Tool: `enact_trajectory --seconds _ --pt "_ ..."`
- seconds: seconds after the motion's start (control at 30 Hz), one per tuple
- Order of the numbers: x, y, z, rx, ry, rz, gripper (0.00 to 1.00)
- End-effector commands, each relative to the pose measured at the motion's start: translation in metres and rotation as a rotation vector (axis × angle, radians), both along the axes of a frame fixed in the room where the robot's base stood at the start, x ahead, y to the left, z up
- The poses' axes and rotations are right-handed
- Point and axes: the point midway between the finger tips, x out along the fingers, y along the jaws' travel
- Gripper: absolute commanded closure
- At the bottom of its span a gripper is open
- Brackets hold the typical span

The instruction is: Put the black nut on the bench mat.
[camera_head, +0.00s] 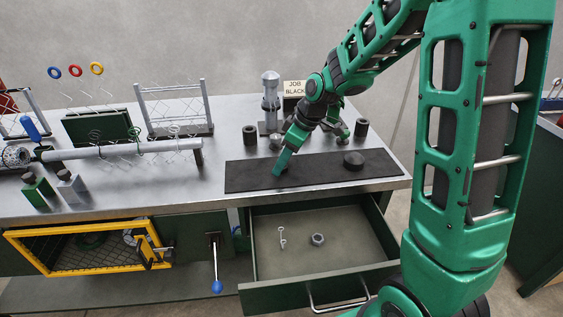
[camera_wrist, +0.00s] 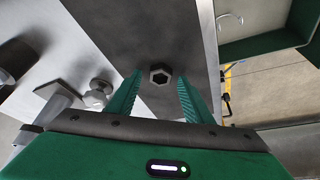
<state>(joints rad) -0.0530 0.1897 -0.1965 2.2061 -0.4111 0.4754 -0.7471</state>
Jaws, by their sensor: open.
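The black nut (camera_wrist: 160,73), a small dark hexagon with a hole, lies on the dark bench mat (camera_wrist: 105,22) in the wrist view. My gripper (camera_wrist: 160,80) is open, with one green finger on each side of the nut; I cannot tell whether either finger touches it. In the head view my gripper (camera_head: 279,169) points down at the left half of the bench mat (camera_head: 315,177), its tips low over it. The nut is hidden or too small to tell there.
A dark round block (camera_head: 354,160) stands on the mat's right half. Behind the mat are dark cylinders (camera_head: 250,135) and a silver post (camera_head: 270,95). An open drawer (camera_head: 285,260) below the front edge holds a grey nut (camera_head: 317,239) and a hook. A pipe rack stands left.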

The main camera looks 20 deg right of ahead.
Motion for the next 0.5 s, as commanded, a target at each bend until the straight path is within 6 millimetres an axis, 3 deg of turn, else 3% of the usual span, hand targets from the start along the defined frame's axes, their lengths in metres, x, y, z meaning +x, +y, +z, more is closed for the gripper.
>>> enact_trajectory --seconds 0.5 --pt "-0.022 -0.027 0.085 0.0 -0.005 -0.002 0.53"
